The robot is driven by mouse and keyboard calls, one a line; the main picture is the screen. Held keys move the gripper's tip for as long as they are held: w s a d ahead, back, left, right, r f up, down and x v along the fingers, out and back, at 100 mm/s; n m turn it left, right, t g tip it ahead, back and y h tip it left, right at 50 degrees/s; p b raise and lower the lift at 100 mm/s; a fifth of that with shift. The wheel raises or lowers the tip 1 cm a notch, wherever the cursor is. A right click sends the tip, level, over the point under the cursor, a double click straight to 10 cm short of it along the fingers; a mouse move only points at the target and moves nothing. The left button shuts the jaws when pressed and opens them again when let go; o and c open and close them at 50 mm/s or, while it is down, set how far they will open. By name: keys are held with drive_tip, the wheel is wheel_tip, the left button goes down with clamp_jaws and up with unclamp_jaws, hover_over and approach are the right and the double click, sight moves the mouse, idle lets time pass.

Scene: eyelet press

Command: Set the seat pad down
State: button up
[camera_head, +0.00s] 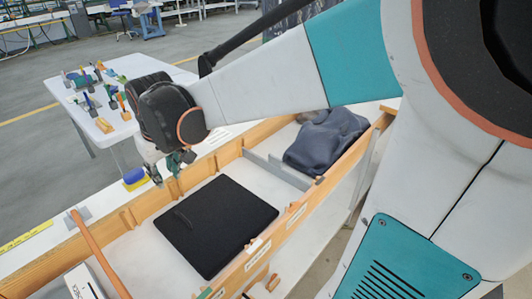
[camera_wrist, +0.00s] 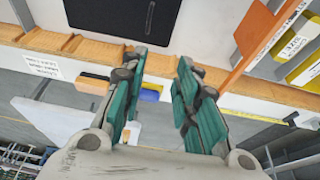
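The seat pad is most likely the flat black square pad (camera_head: 215,225), lying in the middle of a long wooden-sided tray (camera_head: 110,219). It also shows at the top of the wrist view (camera_wrist: 120,14), with a thin slot or strap on it. My gripper (camera_head: 166,170) hangs over the tray's far side, apart from the pad. In the wrist view my gripper (camera_wrist: 160,72) has its two teal fingers spread apart with nothing between them. No part of the pad is hidden by my gripper in the head view.
A dark blue bundle (camera_head: 322,140) lies in the tray's right compartment behind a grey divider (camera_head: 277,170). A blue and yellow block (camera_head: 135,178) sits by the far wall. A white table (camera_head: 75,93) with small tools stands behind. A wooden bar (camera_head: 97,250) crosses the tray's left.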

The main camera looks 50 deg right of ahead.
drive_tip(key=s+a+r+t, duration=0.1)
drive_tip(key=s+a+t, duration=0.1)
drive_tip(key=s, duration=1.4)
drive_tip(key=shift+s+a+r+t, duration=0.2)
drive_tip(key=shift+s+t, duration=0.1)
drive_tip(key=shift+t, duration=0.5)
